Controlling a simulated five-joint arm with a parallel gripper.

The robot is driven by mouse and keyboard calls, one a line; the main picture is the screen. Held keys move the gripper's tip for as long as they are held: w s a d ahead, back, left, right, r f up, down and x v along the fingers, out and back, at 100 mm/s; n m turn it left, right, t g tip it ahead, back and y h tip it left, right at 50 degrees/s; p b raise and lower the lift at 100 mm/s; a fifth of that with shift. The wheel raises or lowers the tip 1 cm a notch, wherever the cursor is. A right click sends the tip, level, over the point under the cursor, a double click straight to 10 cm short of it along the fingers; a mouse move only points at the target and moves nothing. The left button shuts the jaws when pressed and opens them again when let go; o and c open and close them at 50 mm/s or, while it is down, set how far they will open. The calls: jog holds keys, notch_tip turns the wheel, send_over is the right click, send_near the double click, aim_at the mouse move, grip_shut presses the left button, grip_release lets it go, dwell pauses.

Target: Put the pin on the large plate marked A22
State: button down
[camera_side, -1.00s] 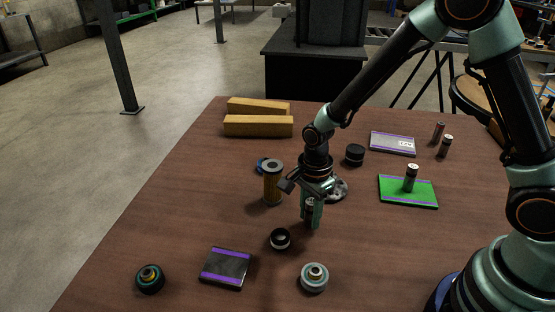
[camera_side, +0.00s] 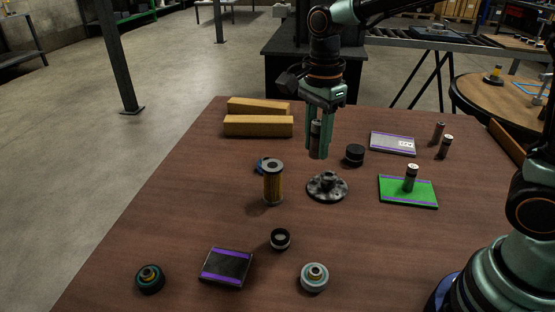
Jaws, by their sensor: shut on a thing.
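My gripper (camera_side: 317,155) is raised above the table, pointing down, and shut on a dark upright pin (camera_side: 316,138). The fingers partly cover the pin. A green plate (camera_side: 396,197) with purple edge stripes lies at the right, and a similar dark cylinder (camera_side: 410,178) stands on it. A grey plate (camera_side: 385,146) with purple stripes and a small white label lies behind it. A black plate (camera_side: 226,267) with purple stripes lies at the front left. I cannot read A22 on any plate.
A grey flanged part (camera_side: 327,187) lies below my gripper, beside a tall tan filter (camera_side: 273,184). A black cap (camera_side: 355,154) is near. Two small cylinders (camera_side: 445,147) stand at the right. Yellow blocks (camera_side: 258,126) lie at the back left. Round parts (camera_side: 314,278) lie in front.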

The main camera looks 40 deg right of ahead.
jog(key=w+d+r+m, duration=0.2)
jog(key=w+d+m, duration=0.2)
jog(key=w+d, duration=0.5)
jog(key=m, duration=1.4)
send_over(403, 148)
notch_tip(403, 148, down, 20)
jog(key=shift+d+f, duration=0.15)
jog(key=shift+f, duration=0.1)
jog(key=shift+f, duration=0.1)
jog(key=c, duration=0.6)
grip_release()
jog(key=shift+f, duration=0.1)
